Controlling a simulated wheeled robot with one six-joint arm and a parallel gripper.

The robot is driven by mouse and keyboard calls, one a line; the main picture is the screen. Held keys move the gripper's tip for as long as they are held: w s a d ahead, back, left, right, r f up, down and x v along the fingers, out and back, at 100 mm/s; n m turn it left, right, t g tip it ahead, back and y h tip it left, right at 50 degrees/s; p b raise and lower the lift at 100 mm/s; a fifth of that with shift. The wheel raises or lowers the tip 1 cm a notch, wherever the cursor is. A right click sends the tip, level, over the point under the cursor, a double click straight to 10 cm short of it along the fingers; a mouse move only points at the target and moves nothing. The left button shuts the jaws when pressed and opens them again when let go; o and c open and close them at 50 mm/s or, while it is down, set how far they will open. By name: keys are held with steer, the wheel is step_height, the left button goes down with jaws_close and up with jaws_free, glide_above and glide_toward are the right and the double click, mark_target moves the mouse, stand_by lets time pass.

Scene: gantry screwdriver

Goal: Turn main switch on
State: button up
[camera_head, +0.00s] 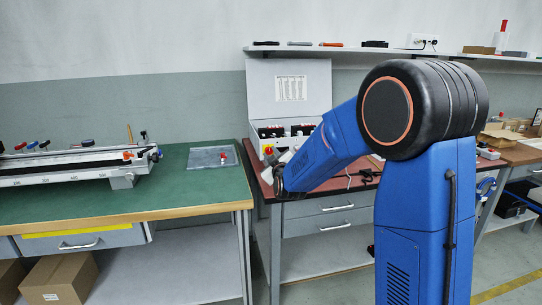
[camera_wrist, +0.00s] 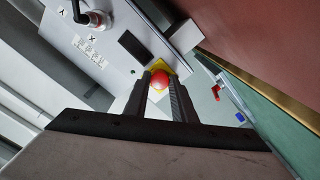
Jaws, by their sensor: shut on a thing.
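In the wrist view, a round red knob (camera_wrist: 159,80) on a yellow backing sits on the white panel of a control box (camera_wrist: 112,55). It looks like the main switch. My gripper (camera_wrist: 160,78) is shut on the red knob, with one dark finger on each side of it. The fingers hide parts of the knob's sides, so its turn angle cannot be told. My gripper (camera_head: 279,181) is mostly hidden by my arm there.
A green bench (camera_head: 120,200) with a long rail device (camera_head: 75,165) and a grey tray (camera_head: 213,158) stands left. A shelf (camera_head: 390,50) runs above.

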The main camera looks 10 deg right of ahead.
steer(key=m, duration=0.8)
steer(key=shift+a+m, duration=0.1)
steer(key=shift+m, duration=0.3)
steer(key=m, duration=0.4)
steer(key=shift+m, duration=2.5)
steer(key=o, duration=1.1)
steer(key=shift+c, duration=0.2)
steer(key=shift+s, duration=0.1)
